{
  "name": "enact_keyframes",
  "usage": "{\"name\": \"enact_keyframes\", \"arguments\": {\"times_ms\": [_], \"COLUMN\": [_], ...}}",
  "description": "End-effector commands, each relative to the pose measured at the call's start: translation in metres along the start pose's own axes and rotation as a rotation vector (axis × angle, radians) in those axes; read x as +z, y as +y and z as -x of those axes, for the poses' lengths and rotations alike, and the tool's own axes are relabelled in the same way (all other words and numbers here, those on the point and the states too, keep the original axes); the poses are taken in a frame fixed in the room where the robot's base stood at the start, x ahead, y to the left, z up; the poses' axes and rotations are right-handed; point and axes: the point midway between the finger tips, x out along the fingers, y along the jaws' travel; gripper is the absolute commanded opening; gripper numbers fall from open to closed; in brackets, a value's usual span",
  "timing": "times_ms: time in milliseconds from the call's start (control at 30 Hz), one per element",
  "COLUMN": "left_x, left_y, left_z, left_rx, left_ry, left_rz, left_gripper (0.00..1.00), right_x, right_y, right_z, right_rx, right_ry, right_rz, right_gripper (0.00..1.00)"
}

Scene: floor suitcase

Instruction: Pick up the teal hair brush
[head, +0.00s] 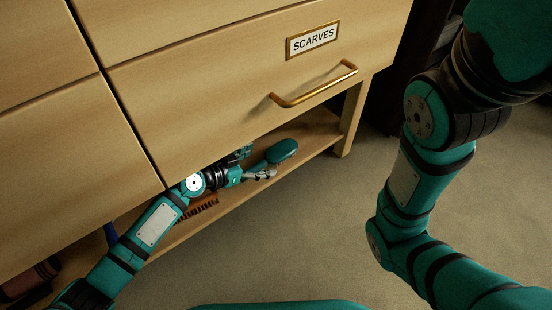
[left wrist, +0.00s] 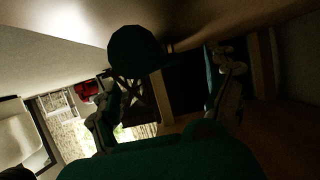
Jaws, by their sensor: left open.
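The teal hair brush (head: 282,151) lies on the low shelf under the drawer, its rounded head toward the right. Its handle end runs back toward my left gripper (head: 257,164) and is partly hidden by it. My left gripper is open and reaches in under the drawer, its fingers close around the handle end. I cannot tell whether they touch it. In the left wrist view, a dark rounded shape, likely the brush head (left wrist: 137,50), shows between the open fingers of the left gripper (left wrist: 168,85). My right arm shows at the right, but its gripper is out of view.
The drawer labelled SCARVES (head: 200,95) hangs just above the low shelf (head: 318,133), leaving little height. A brown bristled brush (head: 203,208) lies near my left forearm. A blue item (head: 110,234) and a dark reddish item (head: 32,278) are farther left. Carpet in front is clear.

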Motion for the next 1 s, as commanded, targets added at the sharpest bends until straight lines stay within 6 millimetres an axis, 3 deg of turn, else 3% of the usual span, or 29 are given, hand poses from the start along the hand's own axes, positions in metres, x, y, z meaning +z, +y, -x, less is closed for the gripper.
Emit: {"name": "enact_keyframes", "arguments": {"times_ms": [33,200,467,933,1000], "left_x": [0.004,0.002,0.000,0.001,0.000], "left_y": [0.000,0.000,0.000,0.000,0.000], "left_z": [-0.011,-0.028,-0.029,-0.029,-0.029], "left_rx": [0.000,0.000,0.000,0.000,0.000], "left_ry": [0.002,0.001,0.000,0.000,0.001], "left_rz": [0.001,0.001,0.001,0.001,0.001], "left_gripper": [0.87,0.87,0.87,0.25,0.24], "right_x": [-0.003,-0.005,-0.005,-0.004,-0.004], "right_y": [-0.002,-0.003,-0.003,-0.003,-0.003], "right_z": [0.009,0.015,0.014,0.014,0.014], "right_rx": [0.000,0.000,0.000,0.000,0.000], "right_ry": [0.000,0.000,-0.001,-0.001,-0.002], "right_rz": [0.000,0.000,0.000,0.000,0.000], "right_gripper": [0.33,0.33,0.33,0.33,0.33]}}
